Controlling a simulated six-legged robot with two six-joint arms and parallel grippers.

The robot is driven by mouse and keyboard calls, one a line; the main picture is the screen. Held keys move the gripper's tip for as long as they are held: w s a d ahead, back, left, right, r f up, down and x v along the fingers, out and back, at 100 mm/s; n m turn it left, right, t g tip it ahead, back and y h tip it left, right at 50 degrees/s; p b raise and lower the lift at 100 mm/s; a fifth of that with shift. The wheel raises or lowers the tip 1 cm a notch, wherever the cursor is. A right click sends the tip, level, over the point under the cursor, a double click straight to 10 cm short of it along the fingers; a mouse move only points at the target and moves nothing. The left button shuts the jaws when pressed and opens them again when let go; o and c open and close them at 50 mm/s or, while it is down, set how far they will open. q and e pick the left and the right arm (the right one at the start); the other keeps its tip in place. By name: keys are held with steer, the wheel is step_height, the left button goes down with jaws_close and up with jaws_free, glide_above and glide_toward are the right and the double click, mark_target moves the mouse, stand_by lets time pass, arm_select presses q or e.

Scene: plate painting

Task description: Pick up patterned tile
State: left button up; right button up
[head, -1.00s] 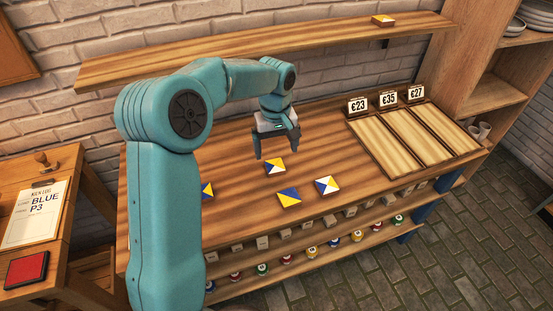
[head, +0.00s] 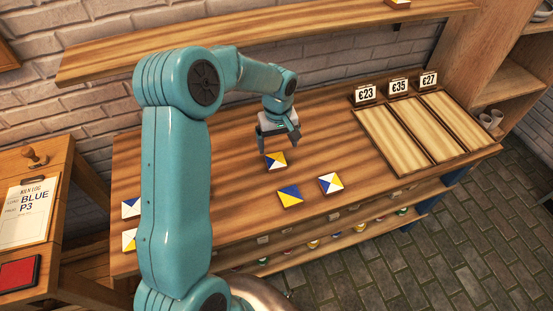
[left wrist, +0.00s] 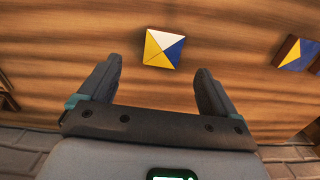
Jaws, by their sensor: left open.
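A patterned tile (head: 275,161) with white, yellow and blue triangles lies flat on the wooden table, just in front of my left gripper (head: 279,146). My left gripper is open and empty, pointing down above the table. In the left wrist view the same tile (left wrist: 163,48) lies between the lines of the two fingers, just beyond their tips, and I see no contact. A blue and yellow tile (head: 289,195) and a white, blue and yellow tile (head: 331,183) lie nearer the front edge. Two more tiles (head: 131,207) (head: 129,240) are partly hidden behind my left arm. My right gripper does not show.
Three pale trays (head: 390,137) with price signs (head: 398,86) stand on the table's right. A wall shelf (head: 270,42) runs above the back. A side stand at left holds a note card (head: 27,212), a stamp (head: 34,156) and a red pad (head: 18,273).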

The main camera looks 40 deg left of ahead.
mark_target(276, 161)
arm_select(q)
steer(key=shift+f, duration=0.8)
steer(key=shift+s+f, duration=0.25)
steer(key=shift+f, duration=0.25)
steer(key=f, duration=0.1)
steer(key=f+p, duration=0.1)
steer(key=f, duration=0.2)
steer(key=shift+w+a+f+p, duration=0.1)
steer(key=shift+a+f+p, duration=0.25)
steer(key=shift+f, duration=0.2)
steer(key=shift+d, duration=0.1)
steer(key=c, duration=1.2)
